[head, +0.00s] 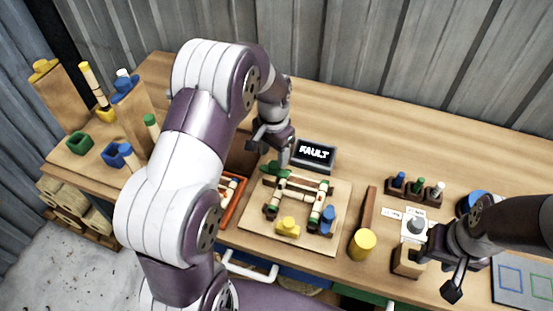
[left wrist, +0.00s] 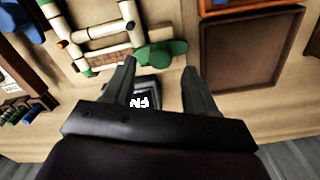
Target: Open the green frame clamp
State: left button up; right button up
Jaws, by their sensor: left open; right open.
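The green frame clamp (head: 272,168) sits at the upper left corner of a square frame of pale rods on a wooden board (head: 301,243). In the left wrist view the green clamp (left wrist: 162,52) lies just ahead of the fingertips, roughly between them. My left gripper (head: 271,152) is open and empty, pointing down just above the green clamp; contact cannot be told. It also shows in the left wrist view (left wrist: 159,64). A yellow clamp (head: 288,226) and a blue clamp (head: 328,219) are on the frame's near side. My right gripper (head: 436,270) is open at the right.
A small display (head: 315,154) with white lettering stands behind the board. A yellow-headed mallet (head: 362,244) lies to the right. A rack of coloured pegs (head: 417,189) is further right. An orange-rimmed tray (head: 236,207) lies left of the board, partly hidden by my left arm.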

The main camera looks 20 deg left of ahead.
aim_at(274, 164)
pick_arm(q)
jog(key=f, duration=0.3)
jog(key=shift+w+f, duration=0.2)
jog(key=shift+w, duration=0.05)
jog(key=shift+s+f, duration=0.35)
jog(key=shift+f, duration=0.1)
jog(key=shift+w, duration=0.1)
jog(key=shift+w+f, duration=0.1)
jog(key=shift+c, duration=1)
jog(key=c, duration=0.9)
jog(key=shift+o, duration=0.2)
